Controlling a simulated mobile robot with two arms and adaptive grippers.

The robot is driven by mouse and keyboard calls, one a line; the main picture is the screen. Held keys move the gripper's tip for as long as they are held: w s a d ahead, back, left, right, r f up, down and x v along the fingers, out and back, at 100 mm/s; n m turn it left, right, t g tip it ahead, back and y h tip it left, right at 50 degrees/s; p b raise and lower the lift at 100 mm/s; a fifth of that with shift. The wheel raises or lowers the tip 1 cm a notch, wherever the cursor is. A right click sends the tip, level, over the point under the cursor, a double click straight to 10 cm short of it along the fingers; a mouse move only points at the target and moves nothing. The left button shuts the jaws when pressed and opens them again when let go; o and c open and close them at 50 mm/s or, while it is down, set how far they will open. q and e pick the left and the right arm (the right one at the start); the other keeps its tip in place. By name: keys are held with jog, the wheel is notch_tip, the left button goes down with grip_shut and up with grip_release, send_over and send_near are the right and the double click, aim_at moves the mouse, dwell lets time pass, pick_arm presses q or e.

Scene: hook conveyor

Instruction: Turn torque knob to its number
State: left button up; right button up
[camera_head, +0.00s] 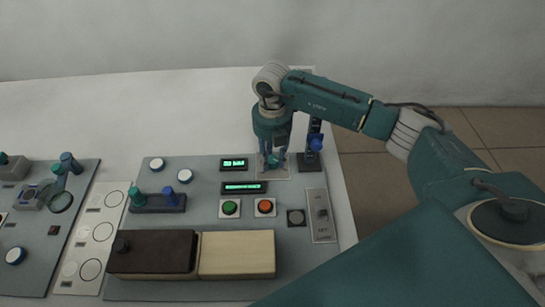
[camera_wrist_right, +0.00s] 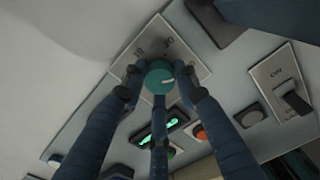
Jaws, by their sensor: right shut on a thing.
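The torque knob is a round teal knob with a white pointer line, clear in the right wrist view (camera_wrist_right: 158,77). It sits on a pale square dial plate (camera_head: 286,174) with printed numbers; 10 and 20 can be made out in the wrist view. The pointer line points toward the right in that view. My right gripper (camera_head: 272,158) is over the plate from above, its dark blue fingers closed around the knob. A small green-lit display (camera_head: 234,164) left of the plate shows text too small to read surely. My left gripper is not in view.
A second display (camera_head: 244,188), a green button (camera_head: 230,208) and an orange-red button (camera_head: 265,207) lie close in front. A blue-knobbed lever (camera_head: 315,145) stands right beside the gripper. A switch plate (camera_head: 321,215) is at the panel's right edge.

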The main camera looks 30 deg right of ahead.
aim_at(272, 161)
jog(key=shift+s+a+f, duration=0.2)
jog(key=shift+s+f, duration=0.05)
jog(key=shift+s, duration=0.15)
jog(key=o, duration=1.2)
jog(key=shift+r, duration=0.1)
jog(key=shift+c, duration=0.2)
jog(key=shift+r, duration=0.1)
jog(key=shift+w+r, duration=0.2)
jog(key=shift+r, duration=0.2)
notch_tip(272, 161, up, 11)
jog(key=shift+s+r, duration=0.15)
